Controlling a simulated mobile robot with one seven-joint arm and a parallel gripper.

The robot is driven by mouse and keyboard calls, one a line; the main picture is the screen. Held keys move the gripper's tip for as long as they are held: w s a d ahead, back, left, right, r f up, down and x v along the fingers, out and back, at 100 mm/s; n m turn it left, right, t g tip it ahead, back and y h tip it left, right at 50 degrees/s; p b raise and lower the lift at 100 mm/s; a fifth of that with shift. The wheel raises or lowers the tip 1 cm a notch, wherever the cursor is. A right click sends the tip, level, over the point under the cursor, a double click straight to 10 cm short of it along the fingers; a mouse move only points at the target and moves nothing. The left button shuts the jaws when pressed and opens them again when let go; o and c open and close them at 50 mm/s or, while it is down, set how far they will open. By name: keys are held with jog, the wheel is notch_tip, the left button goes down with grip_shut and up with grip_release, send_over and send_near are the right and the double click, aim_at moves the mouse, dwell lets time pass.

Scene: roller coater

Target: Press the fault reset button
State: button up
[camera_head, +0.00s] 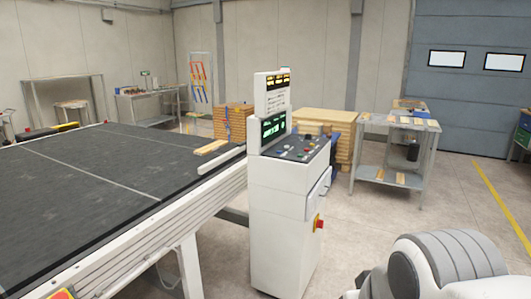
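The white control console (277,215) stands upright in the middle of the view, at the end of the conveyor. Its sloped dark panel (300,148) carries several small coloured buttons and knobs. They are too small to read, so I cannot tell which one is the fault reset button. A green-lit screen (273,126) stands behind the panel, with a display box (271,93) above it. A red knob (319,223) sits on the console's right side. Part of my arm shows at the lower right, apart from the console. My gripper is not in view.
A wide dark conveyor bed (90,185) with a white frame fills the left, with a wooden board (211,147) near its end. Stacked wood (234,121) stands behind. A metal table (399,125) stands right of the console. The floor (375,225) between is open.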

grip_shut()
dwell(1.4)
